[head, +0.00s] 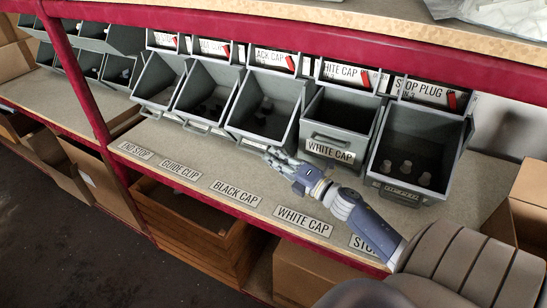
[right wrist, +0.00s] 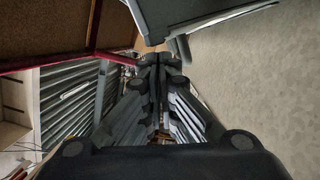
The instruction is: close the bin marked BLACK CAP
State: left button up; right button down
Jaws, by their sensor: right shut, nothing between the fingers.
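The BLACK CAP bin (head: 246,128) is a grey bin in the middle of the shelf row, above the BLACK CAP label (head: 236,194) on the shelf edge. It is tipped forward and open, with a few dark pieces inside. My right gripper (head: 272,156) is shut and empty, low in front of this bin near its front lip. Whether it touches the bin cannot be told. In the right wrist view the shut fingers (right wrist: 160,62) point toward a grey bin wall (right wrist: 190,14) with a handle-like bar (right wrist: 180,48) close by. My left gripper is not in view.
The WHITE CAP bin (head: 330,150) to the right sits more upright, its front label readable. The STOP PLUG bin (head: 400,188), GUIDE CLIP bin (head: 199,122) and END STOP bin (head: 152,98) are tipped open. The shelf strip (head: 195,155) before the bins is clear. A red upright (head: 85,95) stands left.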

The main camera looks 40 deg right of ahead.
jog(key=s+d+f+b, duration=0.1)
jog(key=s+d, duration=0.1)
jog(key=s, duration=0.8)
jog(key=shift+s+b, duration=0.35)
jog(key=shift+d+f, duration=0.1)
